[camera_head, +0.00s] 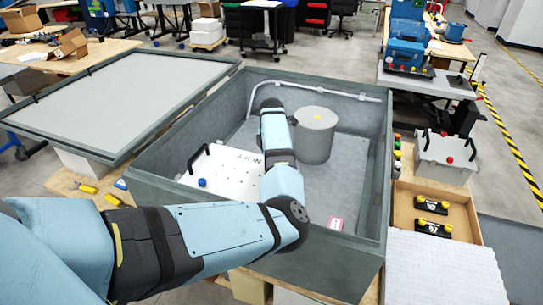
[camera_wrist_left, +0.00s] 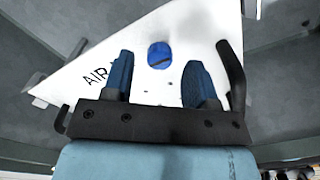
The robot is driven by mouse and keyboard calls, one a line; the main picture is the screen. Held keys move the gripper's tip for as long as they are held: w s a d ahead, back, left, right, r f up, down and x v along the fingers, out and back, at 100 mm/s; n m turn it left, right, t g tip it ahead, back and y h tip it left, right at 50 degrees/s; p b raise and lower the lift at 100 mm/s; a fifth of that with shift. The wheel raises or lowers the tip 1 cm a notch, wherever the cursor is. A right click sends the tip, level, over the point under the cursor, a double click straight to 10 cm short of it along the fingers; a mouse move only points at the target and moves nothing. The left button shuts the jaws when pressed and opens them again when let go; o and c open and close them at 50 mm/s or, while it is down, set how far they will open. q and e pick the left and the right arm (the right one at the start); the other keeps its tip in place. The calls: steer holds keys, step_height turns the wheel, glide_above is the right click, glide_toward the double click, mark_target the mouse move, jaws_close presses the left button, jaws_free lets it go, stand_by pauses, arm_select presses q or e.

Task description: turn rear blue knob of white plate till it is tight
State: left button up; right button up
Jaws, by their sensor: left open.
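The white plate (camera_head: 222,172) lies in the left part of the large grey open case, with black handles and dark lettering. One blue knob (camera_head: 202,183) shows on its near left part in the head view. My left arm covers the plate's right side, and no other knob shows there. In the left wrist view the plate (camera_wrist_left: 185,30) carries a blue knob (camera_wrist_left: 159,54) beside the letters "AIR". My left gripper (camera_wrist_left: 157,62) is open, its two blue fingers apart on either side of this knob in the picture. Contact cannot be told. My right gripper is out of view.
The grey case (camera_head: 160,165) has high walls around the plate. A grey cylinder (camera_head: 315,135) stands right of my arm, and a white hose (camera_head: 325,90) runs along the back wall. A small pink-and-white item (camera_head: 335,223) lies on the case floor. The case lid (camera_head: 125,95) lies to the left.

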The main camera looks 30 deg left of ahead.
arm_select(q)
steer(key=shift+f, duration=0.95)
steer(key=shift+c, duration=0.3)
steer(key=c, duration=0.9)
steer(key=shift+r, duration=0.1)
